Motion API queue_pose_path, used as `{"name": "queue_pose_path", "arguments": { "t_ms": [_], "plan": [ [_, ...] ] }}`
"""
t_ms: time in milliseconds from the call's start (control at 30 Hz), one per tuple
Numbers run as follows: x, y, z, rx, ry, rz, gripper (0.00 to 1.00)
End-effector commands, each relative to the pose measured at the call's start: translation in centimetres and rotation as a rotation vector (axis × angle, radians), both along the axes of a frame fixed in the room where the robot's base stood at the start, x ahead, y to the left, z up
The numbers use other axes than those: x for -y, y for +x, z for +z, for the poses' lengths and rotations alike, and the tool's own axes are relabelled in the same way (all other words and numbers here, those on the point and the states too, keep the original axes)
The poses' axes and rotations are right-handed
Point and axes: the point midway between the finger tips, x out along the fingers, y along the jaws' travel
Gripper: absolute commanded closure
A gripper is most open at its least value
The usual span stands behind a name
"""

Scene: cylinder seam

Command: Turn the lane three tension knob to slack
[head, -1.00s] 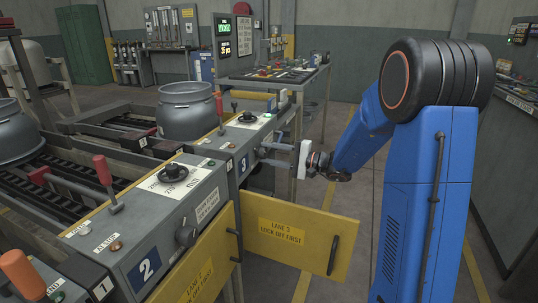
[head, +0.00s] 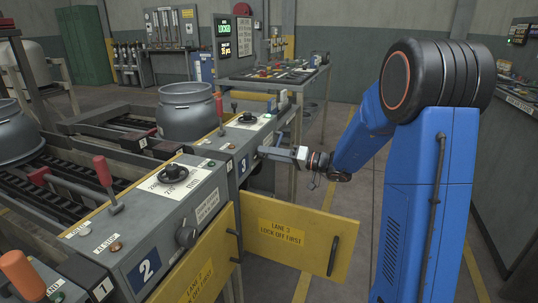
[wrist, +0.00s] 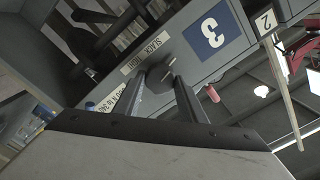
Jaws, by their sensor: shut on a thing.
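The lane three tension knob (wrist: 158,75) is a dark round knob on the grey front panel beside the blue "3" plate (wrist: 213,31). A white label reading slack and tight (wrist: 145,52) is next to it. My gripper (wrist: 163,82) is shut on the knob, one finger on each side, and the fingers hide part of it. Its setting is hard to read. In the head view my gripper (head: 262,151) reaches left to the lane three cabinet (head: 250,141), and the knob is hidden there.
The yellow lane three door (head: 297,243) hangs open below my arm. The lane two knob (head: 187,236) and another yellow door (head: 199,272) are nearer. A metal pot (head: 186,112) stands behind the panels. A table (head: 282,74) stands beyond; floor right of the door is clear.

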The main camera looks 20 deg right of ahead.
Motion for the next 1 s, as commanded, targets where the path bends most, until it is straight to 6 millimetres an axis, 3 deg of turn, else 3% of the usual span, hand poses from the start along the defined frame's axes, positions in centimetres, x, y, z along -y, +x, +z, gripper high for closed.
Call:
{"name": "queue_pose_path", "arguments": {
  "t_ms": [400, 1000],
  "plan": [
    [-0.04, -0.14, -0.17, 0.205, -0.152, 0.001, 0.85],
    [-0.05, -0.16, -0.2, 0.26, -0.193, 0.002, 0.85]
  ]
}}
